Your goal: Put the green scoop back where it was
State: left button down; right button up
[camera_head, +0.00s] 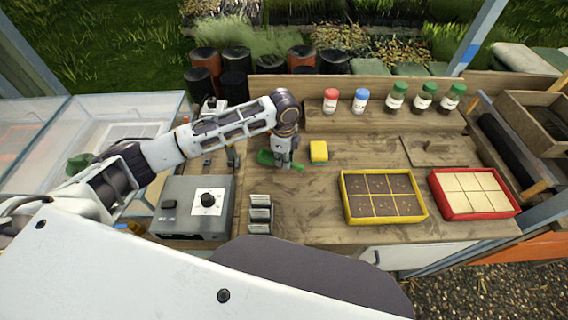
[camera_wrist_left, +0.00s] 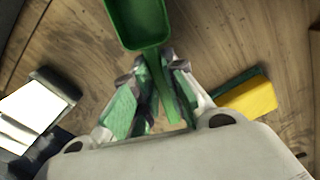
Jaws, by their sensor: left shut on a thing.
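The green scoop (camera_head: 266,157) is at my left gripper (camera_head: 283,162), over the left part of the wooden bench. In the left wrist view the scoop's bowl (camera_wrist_left: 138,22) is at the top, and its handle runs down between the two fingers of the left gripper (camera_wrist_left: 155,92). The left gripper is shut on the handle. The scoop is at or just above the bench top; I cannot tell if it touches. My right gripper is not in view.
A yellow and green sponge (camera_head: 318,151) lies just right of the left gripper. A grey box with a knob (camera_head: 192,207) and a small dark rack (camera_head: 260,214) stand nearer. A yellow tray (camera_head: 347,213) and red tray (camera_head: 443,207) lie right. Several capped bottles stand on the back shelf (camera_head: 375,122).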

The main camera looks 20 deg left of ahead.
pick_arm(q)
jog(key=shift+f, duration=1.4)
jog(key=c, duration=1.5)
grip_release()
jog(key=shift+f, duration=0.1)
jog(key=shift+o, duration=0.2)
notch_tip(320, 180, up, 12)
jog(key=shift+b, duration=0.3)
